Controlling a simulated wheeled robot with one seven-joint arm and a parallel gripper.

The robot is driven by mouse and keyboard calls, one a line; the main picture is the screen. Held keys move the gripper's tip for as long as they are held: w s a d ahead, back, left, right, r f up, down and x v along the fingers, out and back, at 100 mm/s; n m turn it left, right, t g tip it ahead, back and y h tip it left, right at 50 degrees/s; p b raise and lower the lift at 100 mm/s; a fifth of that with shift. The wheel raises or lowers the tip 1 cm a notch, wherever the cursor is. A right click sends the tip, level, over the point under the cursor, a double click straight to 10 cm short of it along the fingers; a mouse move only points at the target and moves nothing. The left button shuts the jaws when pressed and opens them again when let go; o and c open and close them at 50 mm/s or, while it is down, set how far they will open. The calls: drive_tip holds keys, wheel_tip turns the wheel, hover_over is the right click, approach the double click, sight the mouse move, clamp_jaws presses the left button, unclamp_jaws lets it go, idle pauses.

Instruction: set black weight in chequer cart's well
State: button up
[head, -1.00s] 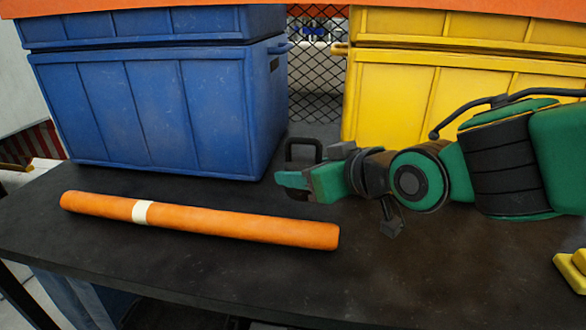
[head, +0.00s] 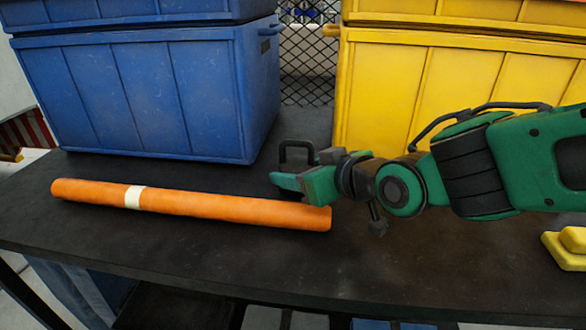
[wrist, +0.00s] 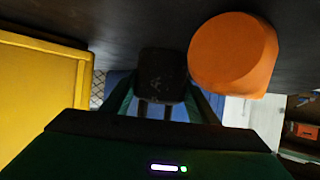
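The black weight (head: 296,144) shows in the head view as a dark loop handle standing up behind my gripper (head: 287,183). Its body is mostly hidden there by the green finger. In the wrist view the dark body of the weight (wrist: 162,72) sits between my two green fingers (wrist: 162,100), which close on it from both sides. My gripper reaches in from the right, low over the black table, just behind the right end of the orange tube. The chequer cart and its well are not in either view.
An orange tube (head: 200,206) with a white band lies on the dark table (head: 200,255); its end is close in the wrist view (wrist: 233,55). Blue crates (head: 150,95) and yellow crates (head: 430,90) stand behind. A yellow object (head: 565,248) lies at right.

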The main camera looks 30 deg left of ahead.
drive_tip(key=o, duration=0.4)
drive_tip(key=shift+c, duration=0.2)
drive_tip(key=shift+r, duration=0.15)
